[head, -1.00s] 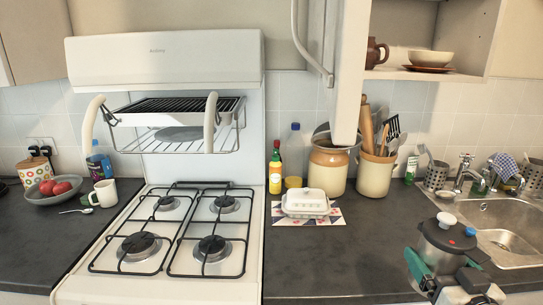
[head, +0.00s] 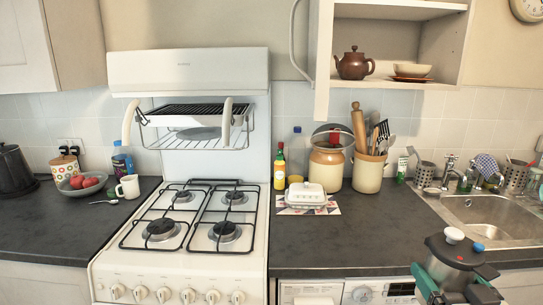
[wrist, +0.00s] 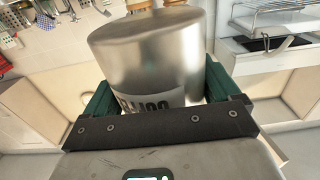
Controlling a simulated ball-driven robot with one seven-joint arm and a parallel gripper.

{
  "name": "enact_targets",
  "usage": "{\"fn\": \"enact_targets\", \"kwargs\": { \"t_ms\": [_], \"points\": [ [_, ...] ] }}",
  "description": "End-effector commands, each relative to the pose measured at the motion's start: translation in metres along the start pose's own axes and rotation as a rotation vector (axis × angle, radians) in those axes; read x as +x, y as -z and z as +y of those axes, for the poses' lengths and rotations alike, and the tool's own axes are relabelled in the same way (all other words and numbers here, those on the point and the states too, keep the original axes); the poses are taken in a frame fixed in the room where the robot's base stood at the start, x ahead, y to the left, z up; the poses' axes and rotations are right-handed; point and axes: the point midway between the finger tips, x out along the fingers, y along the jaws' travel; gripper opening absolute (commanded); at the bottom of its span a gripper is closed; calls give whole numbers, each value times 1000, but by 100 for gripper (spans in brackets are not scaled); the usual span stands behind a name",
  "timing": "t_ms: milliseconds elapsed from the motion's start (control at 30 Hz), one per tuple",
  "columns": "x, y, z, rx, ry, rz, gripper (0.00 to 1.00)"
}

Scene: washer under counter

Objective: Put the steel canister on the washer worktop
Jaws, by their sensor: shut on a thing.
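The steel canister (wrist: 150,55) is a shiny metal cylinder with dark printed lettering on its side. In the wrist view, the green fingers of my gripper (wrist: 163,98) are closed on either side of it. The washer (head: 365,293) shows under the counter at the bottom edge. The dark worktop (head: 345,243) above it is bare in front.
A white butter dish (head: 305,195) sits on a patterned mat behind the bare worktop. A sauce bottle (head: 279,167) and stoneware jars (head: 327,169) stand farther back. The sink (head: 495,215) is to the right, the gas stove (head: 190,220) to the left. An open cupboard (head: 390,45) hangs above.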

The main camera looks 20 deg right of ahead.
Motion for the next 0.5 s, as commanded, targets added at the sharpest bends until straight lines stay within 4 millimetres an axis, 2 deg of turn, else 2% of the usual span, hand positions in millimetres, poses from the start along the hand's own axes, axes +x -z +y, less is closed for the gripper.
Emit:
{"fn": "enact_targets", "kwargs": {
  "t_ms": [33,200,500],
  "points": [
    [0,3,0,-1,0,7,12],
    [6,-11,-9,0,15,5,12],
    [18,-49,-33,4,53,3,12]
  ]
}}
